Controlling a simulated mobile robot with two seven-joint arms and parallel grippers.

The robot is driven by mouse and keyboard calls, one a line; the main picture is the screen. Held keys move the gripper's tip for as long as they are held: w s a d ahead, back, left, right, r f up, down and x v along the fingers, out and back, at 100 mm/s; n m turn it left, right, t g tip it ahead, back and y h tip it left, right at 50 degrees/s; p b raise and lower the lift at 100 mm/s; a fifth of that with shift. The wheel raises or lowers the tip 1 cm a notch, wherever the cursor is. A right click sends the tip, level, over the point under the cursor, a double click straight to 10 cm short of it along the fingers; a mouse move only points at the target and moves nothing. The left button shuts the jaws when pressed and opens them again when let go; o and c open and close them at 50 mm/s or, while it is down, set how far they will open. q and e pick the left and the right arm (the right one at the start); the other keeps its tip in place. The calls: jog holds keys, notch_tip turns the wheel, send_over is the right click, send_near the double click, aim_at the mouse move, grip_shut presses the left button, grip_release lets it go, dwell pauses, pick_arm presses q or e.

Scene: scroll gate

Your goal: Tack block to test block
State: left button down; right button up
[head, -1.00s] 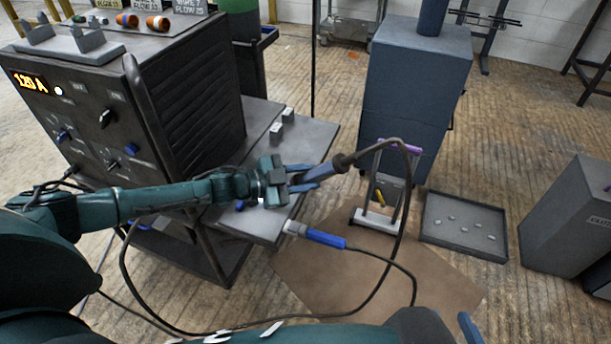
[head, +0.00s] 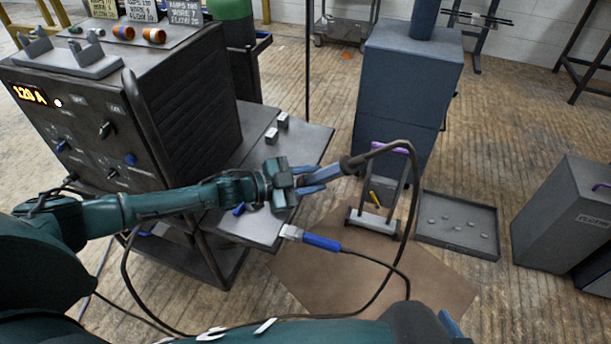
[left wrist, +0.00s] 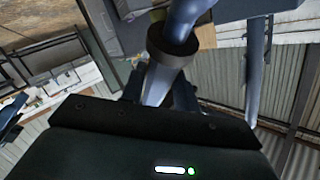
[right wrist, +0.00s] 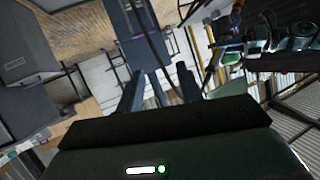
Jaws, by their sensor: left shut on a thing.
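My left gripper (head: 318,180) is shut on a blue-grey welding torch (head: 350,165), held in the air to the right of the welding table (head: 235,228). The torch also shows in the left wrist view (left wrist: 178,35), between the fingers. Two small grey blocks (head: 283,119) and (head: 271,135) stand apart on the table near its back; I cannot tell which is the tack block and which the test block. My right gripper is at the lower right edge of the head view, mostly hidden; in the right wrist view (right wrist: 158,92) its fingers are apart and empty.
A clamp with a blue handle (head: 322,242) sits at the table's front edge. The torch cable (head: 408,205) loops over the brown mat (head: 350,285). A purple-handled stand (head: 372,218), a grey tray (head: 460,248) and a welding machine (head: 170,110) reading 120 A are near.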

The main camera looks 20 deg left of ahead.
aim_at(333, 170)
pick_arm(q)
jog(key=shift+d+r+p, duration=2.1)
jog(key=shift+r+p, duration=0.1)
jog(key=shift+r, duration=0.1)
jog(key=shift+d, duration=0.15)
jog(key=shift+s, duration=0.15)
